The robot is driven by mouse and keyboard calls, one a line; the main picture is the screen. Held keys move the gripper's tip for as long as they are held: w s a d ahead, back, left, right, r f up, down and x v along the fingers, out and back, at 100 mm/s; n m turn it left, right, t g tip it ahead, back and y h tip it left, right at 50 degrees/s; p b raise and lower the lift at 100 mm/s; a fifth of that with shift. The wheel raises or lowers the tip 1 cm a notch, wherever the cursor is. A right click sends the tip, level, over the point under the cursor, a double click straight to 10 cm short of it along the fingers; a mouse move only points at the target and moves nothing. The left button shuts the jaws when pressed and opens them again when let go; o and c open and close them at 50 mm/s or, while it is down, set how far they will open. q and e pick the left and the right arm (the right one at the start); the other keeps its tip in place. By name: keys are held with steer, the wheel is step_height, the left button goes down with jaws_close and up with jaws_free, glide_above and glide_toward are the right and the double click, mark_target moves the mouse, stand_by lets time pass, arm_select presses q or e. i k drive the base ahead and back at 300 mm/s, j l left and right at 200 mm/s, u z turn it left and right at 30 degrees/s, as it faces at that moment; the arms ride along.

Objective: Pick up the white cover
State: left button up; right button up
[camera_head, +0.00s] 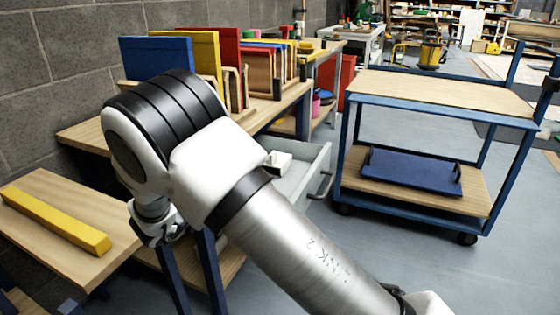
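A small white object (282,161), which may be the white cover, sits in or at the open grey drawer (313,168) of the bench. My arm partly hides it, so its full shape cannot be told. One arm of mine comes in from the lower right and bends at a large white and black joint at centre left. Below that joint a smaller wrist part hangs down over the low table. No gripper fingers can be made out, and my other arm does not show.
Coloured panels (202,52) stand in wooden racks on the bench (86,134) along the block wall. A yellow bar (56,220) lies on a low wooden table (50,259). A blue-framed cart (445,92) holds a blue tray (412,170) on its lower shelf. Open floor lies at lower right.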

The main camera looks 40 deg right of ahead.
mark_target(282, 161)
steer(key=i+l, duration=0.1)
steer(key=l, duration=0.3)
steer(key=i+l, duration=0.1)
steer(key=l, duration=0.3)
steer(key=i+l, duration=0.15)
steer(key=l, duration=0.25)
